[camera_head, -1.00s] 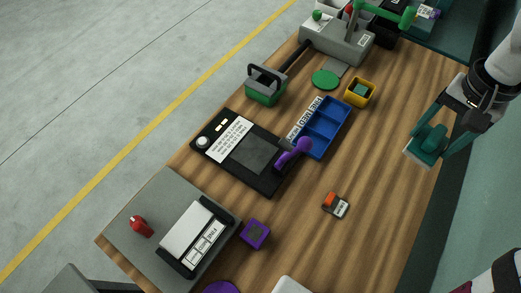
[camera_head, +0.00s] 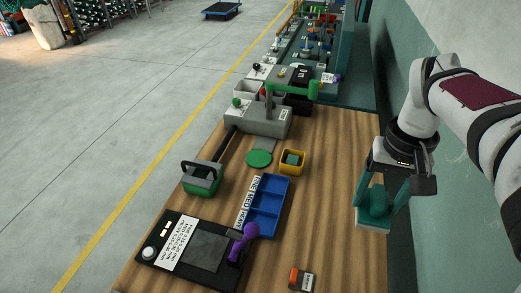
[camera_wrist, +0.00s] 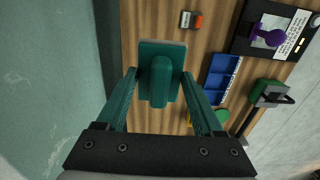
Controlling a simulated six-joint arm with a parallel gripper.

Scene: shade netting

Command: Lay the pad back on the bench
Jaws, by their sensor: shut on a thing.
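The pad (camera_head: 372,221) is a teal block with a raised grip and a paler flat base. My gripper (camera_head: 375,203) is shut on the pad's grip, one finger on each side. In the head view the pad hangs base down, over or close to the right edge of the wooden bench (camera_head: 335,190). In the wrist view the pad (camera_wrist: 150,50) lies between my fingertips (camera_wrist: 160,80), with bench wood behind it and the dark bench edge to its left. The pad appears held above the bench top; the exact gap is hard to tell.
A blue divided tray (camera_head: 268,207), a yellow box (camera_head: 292,162), a green disc (camera_head: 259,159) and a black panel with a purple handle (camera_head: 243,240) stand left of my gripper. An orange-and-grey item (camera_head: 301,280) lies nearer. Bare wood lies between. A green wall (camera_head: 395,60) borders the right.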

